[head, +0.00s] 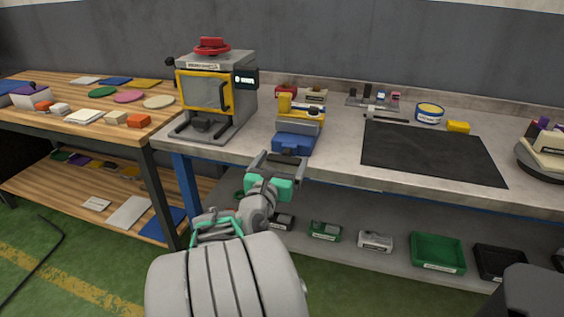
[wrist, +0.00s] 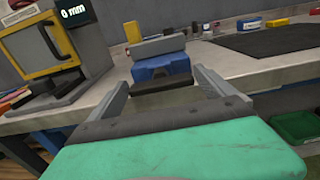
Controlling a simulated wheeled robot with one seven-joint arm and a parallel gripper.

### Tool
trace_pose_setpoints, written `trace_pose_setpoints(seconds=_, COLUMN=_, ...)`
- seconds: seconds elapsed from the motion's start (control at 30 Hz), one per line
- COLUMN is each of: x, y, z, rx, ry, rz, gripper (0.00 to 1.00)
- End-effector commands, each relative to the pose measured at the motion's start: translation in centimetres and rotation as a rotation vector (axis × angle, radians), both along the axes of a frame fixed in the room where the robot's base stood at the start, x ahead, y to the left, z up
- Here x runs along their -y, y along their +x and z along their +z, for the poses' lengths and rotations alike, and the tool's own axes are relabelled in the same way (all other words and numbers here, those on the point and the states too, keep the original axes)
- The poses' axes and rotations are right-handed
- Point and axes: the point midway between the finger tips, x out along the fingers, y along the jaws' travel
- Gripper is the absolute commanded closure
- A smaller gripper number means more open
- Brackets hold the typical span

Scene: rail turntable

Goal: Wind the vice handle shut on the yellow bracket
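The vice (head: 293,143) has a blue body and a grey jaw, and stands at the bench's front edge. It also shows in the wrist view (wrist: 160,67). The yellow bracket (head: 285,103) stands up at the jaws, and its top shows in the wrist view (wrist: 133,32); whether the jaws touch it I cannot tell. A dark bar, which looks like the vice handle (wrist: 165,84), lies across the vice's front. My gripper (head: 284,158) is open in front of the vice. In the wrist view its two fingers (wrist: 168,91) stand either side of the bar, with no clear contact.
A grey machine with a yellow-framed door (head: 205,90) stands left of the vice. A black mat (head: 430,150) lies right of it. A blue-and-white tin (head: 429,113) and a yellow block (head: 458,127) stand behind the mat. A lower shelf holds a green bin (head: 437,250).

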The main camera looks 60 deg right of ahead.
Motion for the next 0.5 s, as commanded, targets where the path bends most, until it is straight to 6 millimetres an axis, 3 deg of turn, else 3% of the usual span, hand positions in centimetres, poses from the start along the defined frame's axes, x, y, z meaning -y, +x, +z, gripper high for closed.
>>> trace_pose_setpoints(seconds=0.5, x=-0.03, y=0.00, z=-0.01, rx=0.000, ry=0.000, rz=0.000, gripper=0.50)
